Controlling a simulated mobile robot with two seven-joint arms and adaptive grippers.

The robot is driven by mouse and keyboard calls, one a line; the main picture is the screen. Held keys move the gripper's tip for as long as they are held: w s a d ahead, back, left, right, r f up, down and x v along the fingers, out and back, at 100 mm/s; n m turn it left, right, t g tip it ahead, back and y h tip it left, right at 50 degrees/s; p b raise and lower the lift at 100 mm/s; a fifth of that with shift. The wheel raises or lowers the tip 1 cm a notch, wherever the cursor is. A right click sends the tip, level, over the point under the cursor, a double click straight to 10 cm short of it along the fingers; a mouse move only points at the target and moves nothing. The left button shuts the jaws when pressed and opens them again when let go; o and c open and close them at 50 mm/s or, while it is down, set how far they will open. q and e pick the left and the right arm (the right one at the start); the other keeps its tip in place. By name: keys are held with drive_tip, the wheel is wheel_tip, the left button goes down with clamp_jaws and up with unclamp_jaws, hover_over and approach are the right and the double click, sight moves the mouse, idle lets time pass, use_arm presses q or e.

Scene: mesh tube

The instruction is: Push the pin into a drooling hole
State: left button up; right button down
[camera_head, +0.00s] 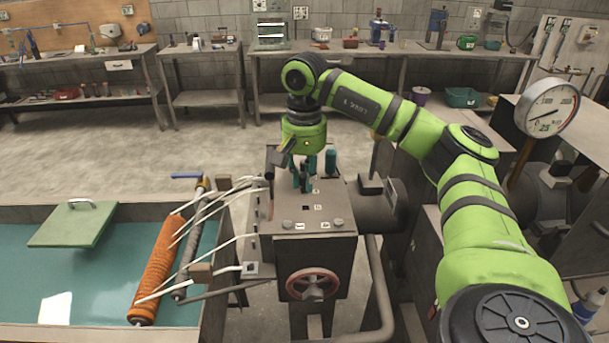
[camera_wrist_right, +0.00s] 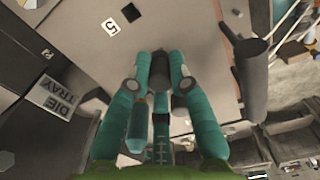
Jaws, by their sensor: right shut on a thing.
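My right gripper (camera_head: 303,182) points down over the top of the grey metal box (camera_head: 315,250). In the right wrist view, its teal fingers (camera_wrist_right: 160,84) are closed on a dark pin (camera_wrist_right: 160,72), which is partly hidden between them. Several white streams (camera_head: 216,200) run from holes in the box's left side towards the tank (camera_head: 100,270). The held pin is above the box top and apart from those side holes, as far as I can see. The pin's lower end is hard to make out. My left gripper is out of view.
A teal cylinder (camera_head: 330,161) stands at the back of the box top. A red handwheel (camera_head: 312,284) is on the box's front. An orange roller (camera_head: 158,268) lies over the tank, beside a green lid (camera_head: 74,224). Open floor (camera_head: 110,160) lies behind.

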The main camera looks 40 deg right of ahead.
drive_tip(key=shift+f, duration=0.1)
drive_tip(key=c, duration=1.1)
unclamp_jaws()
drive_tip(key=shift+o, duration=0.2)
wheel_tip(320, 180, up, 12)
